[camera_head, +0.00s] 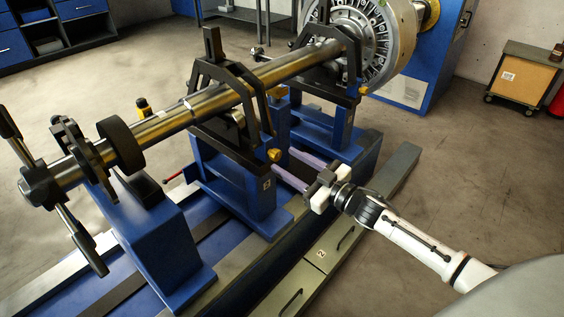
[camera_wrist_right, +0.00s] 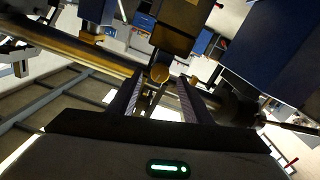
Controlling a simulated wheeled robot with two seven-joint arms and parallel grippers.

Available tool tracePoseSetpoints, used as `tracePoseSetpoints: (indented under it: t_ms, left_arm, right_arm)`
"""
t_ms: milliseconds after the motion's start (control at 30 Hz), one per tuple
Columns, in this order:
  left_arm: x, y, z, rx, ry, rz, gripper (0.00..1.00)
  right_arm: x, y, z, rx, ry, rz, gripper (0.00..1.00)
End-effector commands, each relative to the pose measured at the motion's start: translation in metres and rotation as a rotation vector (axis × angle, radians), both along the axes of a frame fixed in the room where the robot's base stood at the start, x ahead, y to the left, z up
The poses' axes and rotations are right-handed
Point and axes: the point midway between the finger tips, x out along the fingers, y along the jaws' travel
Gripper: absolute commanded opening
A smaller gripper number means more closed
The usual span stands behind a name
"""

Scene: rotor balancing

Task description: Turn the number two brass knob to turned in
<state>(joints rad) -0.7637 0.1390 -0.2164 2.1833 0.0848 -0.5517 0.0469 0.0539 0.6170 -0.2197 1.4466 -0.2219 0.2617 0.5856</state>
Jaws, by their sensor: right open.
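A brass knob (camera_head: 273,155) sticks out from the side of the middle blue pedestal (camera_head: 246,193), which carries a small label plate whose number I cannot read clearly. My right gripper (camera_head: 284,160) reaches in from the right with its two long fingers apart, their tips close to this knob. In the right wrist view the round brass knob (camera_wrist_right: 160,75) appears between the tips of the open fingers (camera_wrist_right: 160,84), with a gap on each side. Whether the tips reach around it or stop just short, I cannot tell. My left gripper is not in view.
A long steel shaft (camera_head: 216,99) lies above on black supports, with a bladed rotor (camera_head: 353,35) at its far end. Another brass knob (camera_head: 278,92) sits higher on the middle support. A grey rail (camera_head: 398,170) runs below my right arm. Open floor lies to the right.

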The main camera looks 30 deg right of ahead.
Motion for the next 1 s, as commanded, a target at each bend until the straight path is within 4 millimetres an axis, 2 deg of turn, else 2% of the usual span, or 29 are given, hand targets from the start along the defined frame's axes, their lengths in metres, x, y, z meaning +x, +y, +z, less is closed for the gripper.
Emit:
tracePoseSetpoints:
  t_ms: [33, 200, 567, 833, 1000]
  left_arm:
    - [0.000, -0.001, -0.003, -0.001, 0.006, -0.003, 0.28]
    - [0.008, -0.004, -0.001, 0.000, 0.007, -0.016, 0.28]
    - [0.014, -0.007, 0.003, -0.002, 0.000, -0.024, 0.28]
    - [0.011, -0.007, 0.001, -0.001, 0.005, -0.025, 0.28]
    - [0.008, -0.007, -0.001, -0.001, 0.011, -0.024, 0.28]
  right_arm:
    - [0.008, 0.002, 0.000, 0.000, -0.003, 0.000, 0.45]
    - [0.024, 0.007, -0.001, 0.001, 0.000, -0.001, 0.45]
    - [0.029, 0.009, 0.000, 0.000, 0.001, -0.001, 0.45]
    - [0.029, 0.009, 0.000, 0.001, 0.001, -0.001, 0.04]
    - [0.029, 0.009, 0.000, -0.006, -0.001, -0.001, 0.04]
